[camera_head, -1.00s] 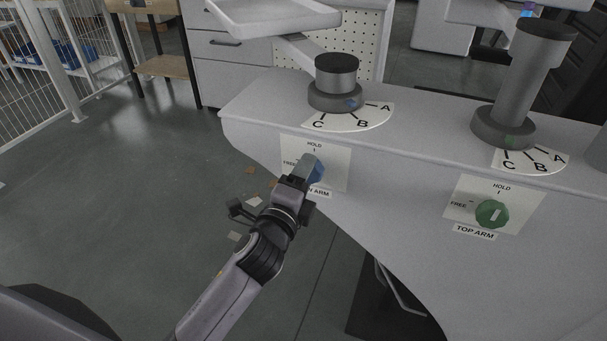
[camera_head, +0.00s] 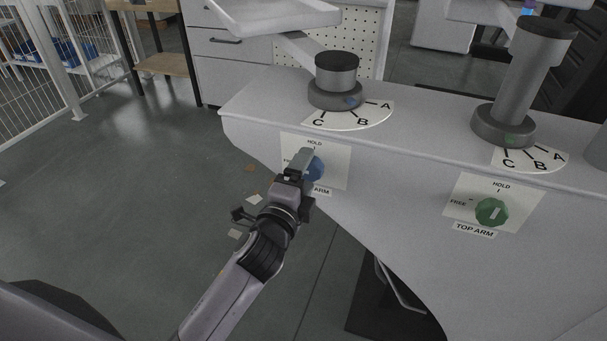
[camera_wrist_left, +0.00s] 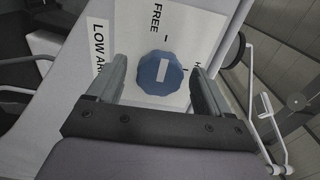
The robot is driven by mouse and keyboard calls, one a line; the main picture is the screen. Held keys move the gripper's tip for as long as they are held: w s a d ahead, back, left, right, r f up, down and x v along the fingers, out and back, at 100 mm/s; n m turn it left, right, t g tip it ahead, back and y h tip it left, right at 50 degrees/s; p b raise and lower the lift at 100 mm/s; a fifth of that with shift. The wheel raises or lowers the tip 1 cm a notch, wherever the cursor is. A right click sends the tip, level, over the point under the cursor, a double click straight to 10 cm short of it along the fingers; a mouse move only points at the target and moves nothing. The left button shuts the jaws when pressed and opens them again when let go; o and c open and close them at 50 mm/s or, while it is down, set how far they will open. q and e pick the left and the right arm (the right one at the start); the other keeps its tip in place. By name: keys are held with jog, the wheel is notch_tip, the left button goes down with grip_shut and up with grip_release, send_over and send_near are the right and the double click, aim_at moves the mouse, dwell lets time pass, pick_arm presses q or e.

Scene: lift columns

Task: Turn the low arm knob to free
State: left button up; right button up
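The low arm knob is a blue faceted knob with a white bar, mostly hidden behind my left gripper in the head view (camera_head: 317,168). It shows whole in the left wrist view (camera_wrist_left: 161,76), on a white label plate (camera_wrist_left: 190,25) marked FREE and HOLD. The white bar lines up with neither mark exactly, as far as I can tell. My left gripper (camera_head: 304,158) is open, one finger on each side of the knob in the wrist view (camera_wrist_left: 161,82). I cannot tell whether the fingers touch it. My right gripper is not in view.
A green TOP ARM knob (camera_head: 491,213) sits on its own plate to the right. Two dark grey columns (camera_head: 336,76) (camera_head: 522,75) stand on the white housing (camera_head: 400,215) above A, B, C dials. Open grey floor (camera_head: 130,200) lies to the left.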

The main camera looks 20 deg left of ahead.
pick_arm(q)
jog(key=shift+s, duration=0.1)
jog(key=s, duration=0.7)
dwell(0.4)
jog(key=shift+a, duration=0.1)
jog(key=s+a+f+n+g+h, duration=0.25)
jog(key=s+f+n+g, duration=0.55)
jog(key=s+f+n, duration=1.05)
notch_tip(320, 180, up, 13)
jog(key=w+a+m+p, duration=0.1)
jog(key=w+m+p, duration=0.1)
jog(key=p, duration=1.4)
jog(key=shift+a+f+m+y, duration=0.15)
jog(key=shift+a+m+y, duration=0.05)
jog(key=shift+m+y, duration=0.2)
